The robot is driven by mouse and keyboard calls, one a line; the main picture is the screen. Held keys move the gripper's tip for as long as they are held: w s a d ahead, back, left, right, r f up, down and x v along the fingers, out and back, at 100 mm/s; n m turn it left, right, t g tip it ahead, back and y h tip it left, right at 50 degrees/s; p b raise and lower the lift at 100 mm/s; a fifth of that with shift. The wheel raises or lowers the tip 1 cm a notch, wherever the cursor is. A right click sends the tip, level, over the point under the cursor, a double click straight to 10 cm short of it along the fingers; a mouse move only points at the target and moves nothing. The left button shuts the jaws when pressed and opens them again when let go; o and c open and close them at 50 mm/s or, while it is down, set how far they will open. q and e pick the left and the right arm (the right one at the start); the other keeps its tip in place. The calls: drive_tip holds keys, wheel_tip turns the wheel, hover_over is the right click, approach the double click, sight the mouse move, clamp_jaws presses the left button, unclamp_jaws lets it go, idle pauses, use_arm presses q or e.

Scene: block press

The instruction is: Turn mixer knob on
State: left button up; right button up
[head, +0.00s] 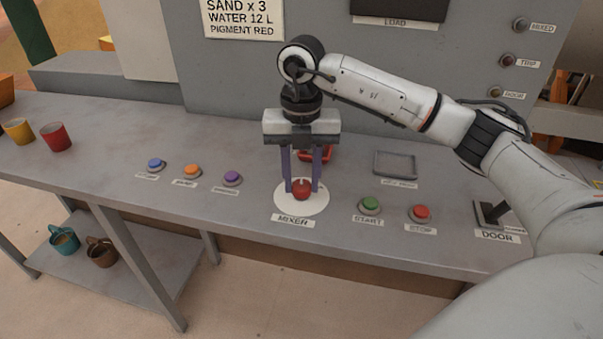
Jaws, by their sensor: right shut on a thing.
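The mixer knob (302,191) is red and sits on a white round dial plate (287,203) above the label MIXER (292,220). My right gripper (302,188) points down over it, with its two purple-grey fingers on either side of the knob, shut on it. A small light mark shows on top of the knob. The fingers hide parts of its sides. My left gripper is not in view.
Blue (157,164), orange (192,171) and purple (232,178) buttons lie left of the knob. Green START (370,204) and red STOP (420,213) buttons lie right, then the DOOR lever (490,212). A red object (318,153) is partly hidden behind the fingers.

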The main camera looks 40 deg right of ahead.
sight(302, 185)
drive_tip(key=m+p, duration=0.1)
drive_tip(key=m, duration=0.2)
drive_tip(key=shift+r, duration=0.1)
drive_tip(key=m+p, duration=0.1)
drive_tip(key=m, duration=0.2)
drive_tip(key=shift+m, duration=0.3)
drive_tip(key=m+p, duration=0.1)
drive_tip(key=m, duration=0.4)
drive_tip(key=shift+p, duration=0.4)
drive_tip(key=shift+m, duration=0.3)
drive_tip(key=o, duration=1)
drive_tip(key=shift+o, duration=0.2)
wheel_tip(302, 185, up, 10)
drive_tip(key=shift+s, duration=0.1)
